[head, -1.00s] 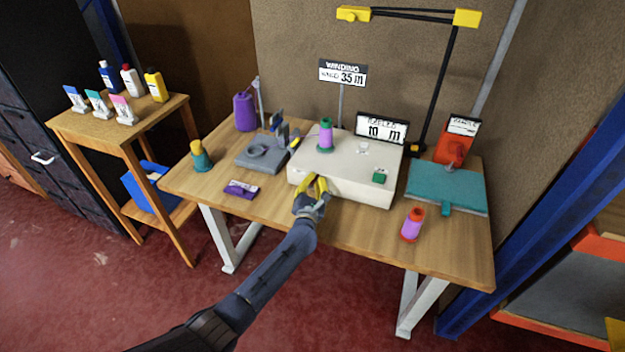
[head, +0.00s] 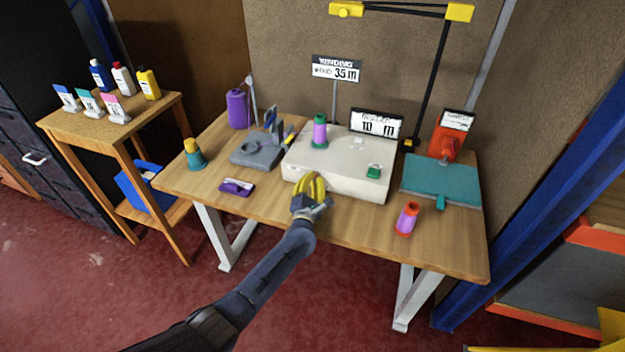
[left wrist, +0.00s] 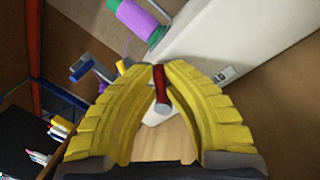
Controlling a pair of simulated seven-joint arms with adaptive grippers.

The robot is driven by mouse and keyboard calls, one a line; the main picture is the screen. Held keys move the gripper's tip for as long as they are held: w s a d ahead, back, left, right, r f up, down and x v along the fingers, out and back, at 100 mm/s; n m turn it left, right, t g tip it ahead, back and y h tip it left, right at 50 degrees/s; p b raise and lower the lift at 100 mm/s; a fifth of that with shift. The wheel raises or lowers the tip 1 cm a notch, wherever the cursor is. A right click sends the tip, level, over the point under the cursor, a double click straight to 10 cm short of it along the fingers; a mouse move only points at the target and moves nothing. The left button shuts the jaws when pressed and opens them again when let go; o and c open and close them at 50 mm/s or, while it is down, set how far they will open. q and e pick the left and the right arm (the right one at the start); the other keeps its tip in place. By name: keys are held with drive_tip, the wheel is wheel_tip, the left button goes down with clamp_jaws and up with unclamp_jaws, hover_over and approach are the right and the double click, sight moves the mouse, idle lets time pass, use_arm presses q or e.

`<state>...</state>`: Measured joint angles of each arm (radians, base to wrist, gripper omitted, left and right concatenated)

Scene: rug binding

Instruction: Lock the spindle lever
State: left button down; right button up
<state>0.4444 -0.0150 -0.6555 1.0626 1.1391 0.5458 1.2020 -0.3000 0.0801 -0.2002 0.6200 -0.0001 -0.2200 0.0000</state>
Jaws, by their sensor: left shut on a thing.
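The spindle lever, a short red bar with a pale grey end (left wrist: 159,88), shows between my left fingertips in the left wrist view. It is at the front of the white winder box (head: 345,183). My left gripper (head: 316,182) has yellow ribbed fingers, also in the left wrist view (left wrist: 158,72), and is shut on the lever. In the head view the fingers hide the lever. A green spool with purple thread (head: 319,131) stands upright on the box, also seen in the left wrist view (left wrist: 143,20). My right gripper is not in view.
A green button (head: 374,171) is on the box. An orange and purple spool (head: 407,218) stands at the table's front right. A teal board (head: 440,178) lies right, a grey stand (head: 256,152) left. The table front (head: 350,222) is mostly clear.

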use_arm(q)
drive_tip(key=c, duration=1.4)
unclamp_jaws()
drive_tip(key=v, duration=1.2)
drive_tip(key=shift+r, duration=0.1)
